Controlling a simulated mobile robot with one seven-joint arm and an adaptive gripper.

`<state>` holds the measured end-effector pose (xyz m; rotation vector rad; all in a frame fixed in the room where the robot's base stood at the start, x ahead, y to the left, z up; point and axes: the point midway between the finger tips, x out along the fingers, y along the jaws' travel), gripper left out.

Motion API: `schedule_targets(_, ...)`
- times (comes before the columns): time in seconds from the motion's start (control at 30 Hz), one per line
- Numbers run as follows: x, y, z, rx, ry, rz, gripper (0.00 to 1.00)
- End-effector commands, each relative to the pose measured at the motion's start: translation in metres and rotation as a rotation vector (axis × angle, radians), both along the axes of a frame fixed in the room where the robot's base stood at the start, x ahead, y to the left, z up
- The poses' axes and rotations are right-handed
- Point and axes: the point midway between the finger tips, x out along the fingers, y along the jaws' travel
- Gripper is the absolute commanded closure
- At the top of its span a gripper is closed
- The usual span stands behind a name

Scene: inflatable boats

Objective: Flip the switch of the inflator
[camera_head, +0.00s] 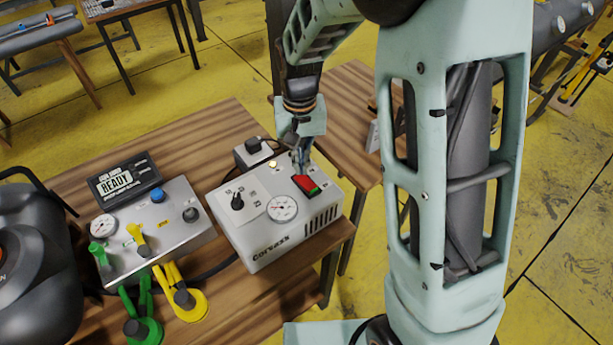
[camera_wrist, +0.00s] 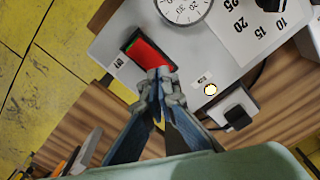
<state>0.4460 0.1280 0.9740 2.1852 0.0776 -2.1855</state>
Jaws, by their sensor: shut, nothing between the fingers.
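The inflator (camera_head: 262,238) is a light grey box marked "Coreass" on a wooden table, with a black knob, a round gauge and a lit yellowish lamp. Its switch (camera_head: 307,187) is a red rocker in a dark frame with a green part at one end. In the wrist view the red switch (camera_wrist: 150,56) sits just beyond my fingertips. My gripper (camera_head: 302,158) is shut and empty, pointing down at the end of the switch. In the wrist view its tips (camera_wrist: 158,76) overlap the switch's near end; I cannot tell whether they touch it.
A grey control box (camera_head: 155,232) with gauge, knobs and yellow and green hose fittings stands left of the inflator. A "READY" display (camera_head: 124,182) is behind it. A black plug (camera_wrist: 238,116) sits near the inflator's back. A black machine (camera_head: 30,265) is at far left.

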Motion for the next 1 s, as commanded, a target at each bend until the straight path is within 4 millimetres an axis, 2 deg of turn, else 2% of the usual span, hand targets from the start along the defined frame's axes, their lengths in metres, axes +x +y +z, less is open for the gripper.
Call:
schedule_targets(0.03, 0.000, 0.000, 0.008, 0.000, -0.001, 0.000, 1.00)
schedule_targets(0.53, 0.000, 0.000, 0.047, 0.000, -0.001, 0.000, 1.00)
schedule_targets(1.0, 0.000, 0.000, 0.047, 0.000, 0.000, 0.000, 1.00)
